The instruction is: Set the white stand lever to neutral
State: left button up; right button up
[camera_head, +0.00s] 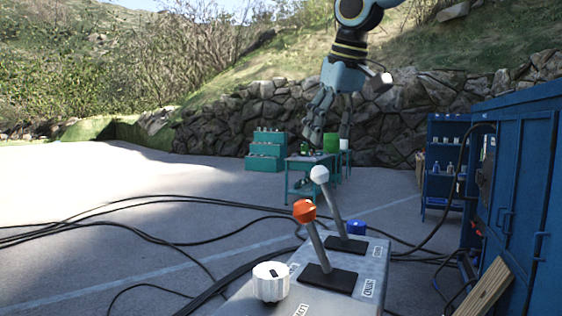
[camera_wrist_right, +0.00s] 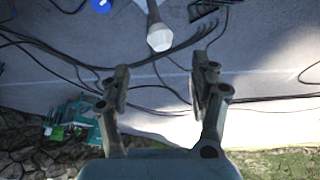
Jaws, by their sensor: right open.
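The white-knobbed stand lever (camera_head: 320,175) rises from a dark slot plate on the grey control box (camera_head: 340,293). Its shaft leans up and to the left in the head view. In the right wrist view the white knob (camera_wrist_right: 160,39) is just beyond the fingertips, between and clear of them. A lever with an orange knob (camera_head: 304,211) stands nearer, also leaning left. My right gripper (camera_head: 329,118) is open and empty, above the white knob and apart from it; it also shows in the right wrist view (camera_wrist_right: 161,82). My left gripper is not in view.
A white dial (camera_head: 271,281) sits on the box's near left. Black cables (camera_head: 150,232) cross the ground. A blue container (camera_head: 519,180) and a wooden plank (camera_head: 482,291) stand on the right. A teal table (camera_head: 311,163) is behind. Open air surrounds the white knob.

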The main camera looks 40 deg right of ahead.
aim_at(321, 166)
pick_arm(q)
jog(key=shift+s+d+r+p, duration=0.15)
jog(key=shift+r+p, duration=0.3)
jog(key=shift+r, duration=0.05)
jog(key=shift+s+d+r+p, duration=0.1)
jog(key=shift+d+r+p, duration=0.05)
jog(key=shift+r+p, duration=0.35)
pick_arm(e)
jog(key=x, duration=1)
jog(key=shift+s+f, duration=0.1)
jog(key=shift+f, duration=0.25)
jog(key=shift+c, duration=0.3)
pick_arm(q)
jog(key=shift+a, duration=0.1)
pick_arm(e)
grip_shut()
